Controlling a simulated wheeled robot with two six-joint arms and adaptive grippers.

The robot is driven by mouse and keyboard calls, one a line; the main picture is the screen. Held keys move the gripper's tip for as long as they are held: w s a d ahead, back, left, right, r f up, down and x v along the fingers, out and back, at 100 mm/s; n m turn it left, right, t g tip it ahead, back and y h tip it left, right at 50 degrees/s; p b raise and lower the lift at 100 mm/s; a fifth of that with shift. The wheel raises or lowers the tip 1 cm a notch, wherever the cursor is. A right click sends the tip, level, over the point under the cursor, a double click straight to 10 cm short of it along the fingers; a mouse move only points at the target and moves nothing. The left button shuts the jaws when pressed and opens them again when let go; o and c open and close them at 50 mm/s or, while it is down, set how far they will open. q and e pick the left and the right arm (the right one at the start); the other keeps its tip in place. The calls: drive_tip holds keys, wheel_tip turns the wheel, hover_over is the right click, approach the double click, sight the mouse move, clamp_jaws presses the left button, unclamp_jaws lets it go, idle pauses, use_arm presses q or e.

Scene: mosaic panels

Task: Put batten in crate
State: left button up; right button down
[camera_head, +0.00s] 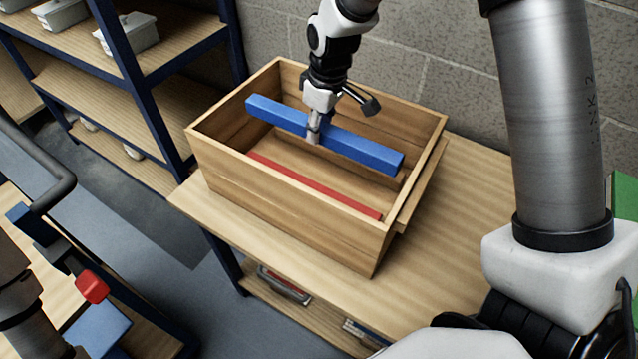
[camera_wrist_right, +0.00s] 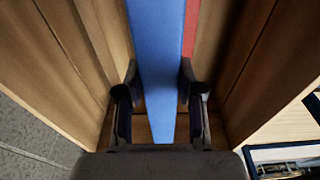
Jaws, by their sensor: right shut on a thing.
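A long blue batten (camera_head: 360,152) is held level in my right gripper (camera_head: 313,130), which is shut on it near its middle. The batten is over the open top of a wooden crate (camera_head: 285,210), lengthwise and inside its walls as seen from above. In the right wrist view the blue batten (camera_wrist_right: 160,60) runs between the two fingers (camera_wrist_right: 158,95). A red batten (camera_head: 315,186) lies inside the crate along the near long wall; part of it shows beside the blue one in the wrist view (camera_wrist_right: 190,30). My left gripper is not in view.
The crate stands on a wooden table (camera_head: 470,215) against a grey block wall. A blue-framed shelf (camera_head: 180,60) with white bins stands at the left. Table space right of the crate is clear. At lower left are a dark bar and red and blue items (camera_head: 92,287).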

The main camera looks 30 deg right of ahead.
drive_tip(key=f, duration=1.1)
drive_tip(key=shift+w+d+f, duration=0.1)
drive_tip(key=shift+w, duration=0.15)
drive_tip(key=shift+f+b, duration=0.45)
drive_tip(key=shift+f, duration=0.15)
drive_tip(key=c, duration=0.7)
unclamp_jaws()
drive_tip(key=r, duration=0.4)
drive_tip(key=s+r, duration=0.1)
drive_tip(key=r, duration=0.3)
drive_tip(key=r+p, duration=0.1)
drive_tip(key=r, duration=0.4)
drive_tip(key=shift+s+d+r, duration=0.1)
drive_tip(key=shift+s+d, duration=0.1)
drive_tip(key=shift+d, duration=0.15)
